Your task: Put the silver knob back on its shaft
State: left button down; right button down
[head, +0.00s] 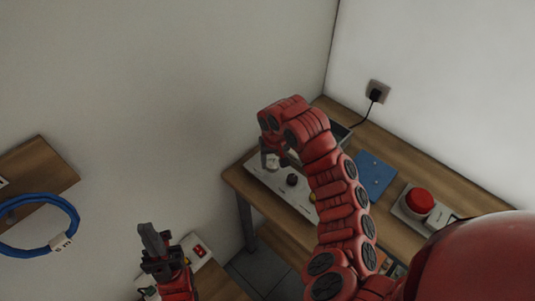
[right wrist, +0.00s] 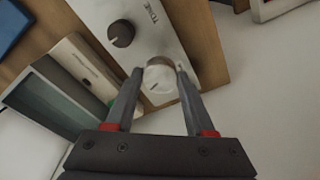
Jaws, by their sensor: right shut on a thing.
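The silver knob (right wrist: 160,76) is between the two fingertips of my right gripper (right wrist: 158,80), which is shut on it. The knob's pale face with a dark pointer line shows in the right wrist view. It is at the light panel of the hifi (right wrist: 172,22), past the dark knob (right wrist: 121,33). The shaft is hidden, and I cannot tell whether the knob sits on it. In the head view my right gripper (head: 272,162) is at the left end of the hifi panel (head: 300,198). My left gripper (head: 155,245) is low and left, away from the hifi; its finger gap is unclear.
The wooden bench (head: 400,160) carries a blue sheet (head: 375,176) and a red push button (head: 419,201). A wall socket (head: 377,92) has a black plug and cable. A blue cable coil (head: 40,218) hangs at the left. Walls stand close behind the bench.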

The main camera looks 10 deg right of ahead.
jog(key=w, duration=0.1)
jog(key=w+b, duration=0.1)
jog(key=w, duration=0.2)
jog(key=shift+w+a+f, duration=0.25)
jog(key=shift+w+b, duration=0.45)
jog(key=shift+w, duration=0.25)
notch_tip(320, 180, down, 3)
jog(key=shift+s+r+p, duration=0.1)
jog(key=shift+p, duration=1.1)
jog(key=shift+d+f, duration=0.1)
jog(key=shift+f, duration=0.2)
jog(key=shift+f, duration=0.15)
jog(key=shift+f+b, duration=0.45)
jog(key=shift+f, duration=0.05)
